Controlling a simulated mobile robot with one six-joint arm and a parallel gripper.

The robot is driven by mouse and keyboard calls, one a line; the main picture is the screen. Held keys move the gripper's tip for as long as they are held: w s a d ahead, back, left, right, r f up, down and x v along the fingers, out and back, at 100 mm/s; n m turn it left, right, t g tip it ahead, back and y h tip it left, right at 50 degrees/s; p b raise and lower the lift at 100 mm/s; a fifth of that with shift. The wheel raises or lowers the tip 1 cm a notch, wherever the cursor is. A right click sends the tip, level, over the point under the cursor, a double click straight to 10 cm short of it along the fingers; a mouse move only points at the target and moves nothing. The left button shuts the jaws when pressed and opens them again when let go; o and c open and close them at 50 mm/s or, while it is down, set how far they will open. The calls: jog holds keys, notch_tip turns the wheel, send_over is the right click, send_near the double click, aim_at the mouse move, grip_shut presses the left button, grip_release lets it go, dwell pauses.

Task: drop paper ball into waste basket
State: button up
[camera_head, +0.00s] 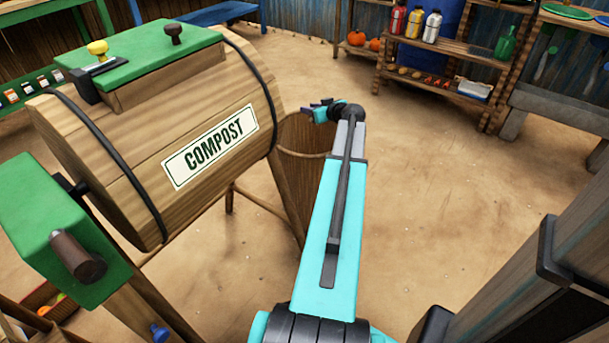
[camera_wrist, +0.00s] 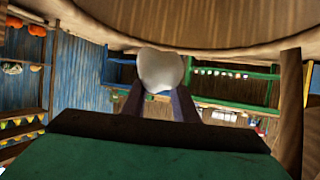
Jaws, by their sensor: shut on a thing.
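In the head view my gripper (camera_head: 317,106) is small, at the end of my turquoise arm, and points left; the ball cannot be made out there. The brown waste basket (camera_head: 299,172) stands on the floor beside the barrel.
A wooden compost barrel (camera_head: 150,125) with a green lid (camera_head: 140,62) stands just left of the basket. Shelves with bottles (camera_head: 455,65) stand at the back right. A dark wooden post (camera_head: 560,260) is at the right front. Sandy floor (camera_head: 430,165) is open between.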

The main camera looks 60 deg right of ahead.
jog(key=shift+w+a, duration=0.15)
notch_tip(320, 180, down, 6)
dwell(0.8)
jog(key=o, duration=1.1)
jog(key=shift+c, duration=0.2)
jog(key=p+v, duration=0.1)
jog(key=v, duration=1.2)
jog(key=shift+s+a+r, duration=0.2)
jog(key=shift+s, duration=0.1)
